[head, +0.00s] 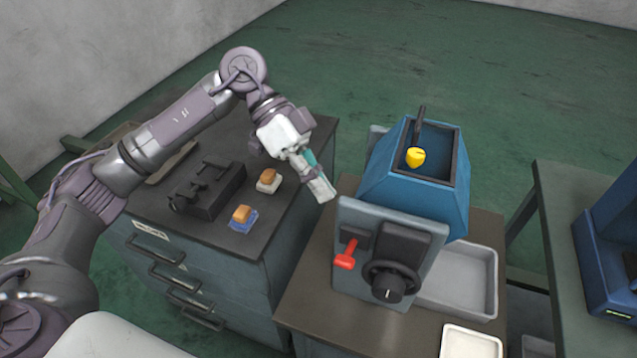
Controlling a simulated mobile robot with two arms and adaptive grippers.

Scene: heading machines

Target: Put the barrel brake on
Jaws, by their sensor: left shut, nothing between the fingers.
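The machine has a blue hopper-shaped top (381,176) and a grey front panel (343,215). A red handle (346,256) sticks out low on the panel's left side. A black round handwheel (388,288) sits right of it. A yellow knob (415,157) shows inside the open top, near a dark upright lever (419,122). No label shows which of these is the barrel brake. My left gripper (326,192) is shut and empty, up and left of the panel, apart from the red handle in the picture. My right gripper is not in view.
A dark-topped drawer cabinet (150,220) at left bears a black vice-like block (207,190) and two orange-topped blocks (242,214) (268,179). A grey tray (470,282) and a white tray (470,343) lie right of the panel. Another blue machine (605,250) stands far right.

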